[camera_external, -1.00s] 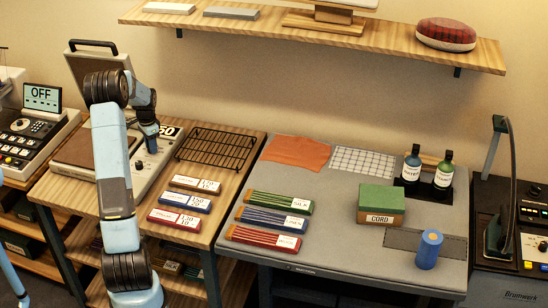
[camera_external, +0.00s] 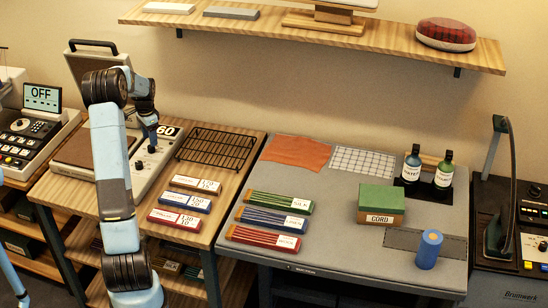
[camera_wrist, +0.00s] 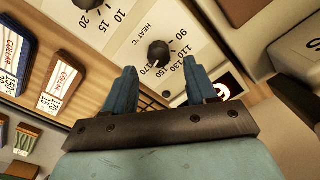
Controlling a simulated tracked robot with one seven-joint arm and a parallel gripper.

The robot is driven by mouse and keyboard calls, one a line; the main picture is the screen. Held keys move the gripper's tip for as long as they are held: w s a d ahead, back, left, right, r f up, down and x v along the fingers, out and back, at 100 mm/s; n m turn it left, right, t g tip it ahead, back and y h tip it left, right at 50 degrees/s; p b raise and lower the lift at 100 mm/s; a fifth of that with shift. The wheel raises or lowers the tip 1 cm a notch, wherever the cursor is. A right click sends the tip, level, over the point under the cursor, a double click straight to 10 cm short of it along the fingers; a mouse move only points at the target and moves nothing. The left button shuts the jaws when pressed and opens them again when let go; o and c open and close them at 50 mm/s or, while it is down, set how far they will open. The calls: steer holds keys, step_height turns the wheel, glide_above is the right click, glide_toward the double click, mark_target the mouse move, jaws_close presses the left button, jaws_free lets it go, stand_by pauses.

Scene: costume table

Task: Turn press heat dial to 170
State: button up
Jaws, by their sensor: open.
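The heat dial (camera_wrist: 158,54) is a round black knob on the press's pale panel, below the "HEAT °C" label in the wrist view. Its scale of printed numbers runs from 90 to 170. Its pale mark faces the 150–170 end; the exact setting is hard to read. My gripper (camera_wrist: 161,76) is open, its blue fingertips on either side of the knob's near side; contact cannot be told. In the external view my gripper (camera_external: 151,143) points down over the press panel (camera_external: 142,182). The press display (camera_external: 168,131) shows "60", its left part hidden by my arm.
A second dial (camera_wrist: 87,4) is at the wrist view's top edge. A black wire rack (camera_external: 217,148) lies right of the press. Labelled collar packs (camera_external: 190,204) lie in front of the rack. The press's raised lid (camera_external: 98,62) stands behind my arm.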

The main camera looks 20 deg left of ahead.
step_height(320, 180, up, 10)
steer(key=shift+f, duration=0.25)
steer(key=shift+d, duration=0.1)
steer(key=s+d+r+n+t, duration=0.1)
steer(key=s+d+r+n, duration=0.1)
steer(key=s+d+r, duration=0.55)
steer(key=s+d+r+n+t, duration=0.1)
steer(key=s+d+r, duration=0.4)
steer(key=s+d, duration=0.4)
steer(key=s+d+f+n+t, duration=0.1)
steer(key=s+d+n, duration=0.1)
steer(key=s, duration=0.9)
steer(key=s+d+f+n+t, duration=0.1)
steer(key=s+d, duration=0.4)
steer(key=s, duration=0.6)
steer(key=shift+s+f+n+t, duration=0.15)
steer(key=shift+s+n+t, duration=0.15)
steer(key=shift+n+t, duration=0.35)
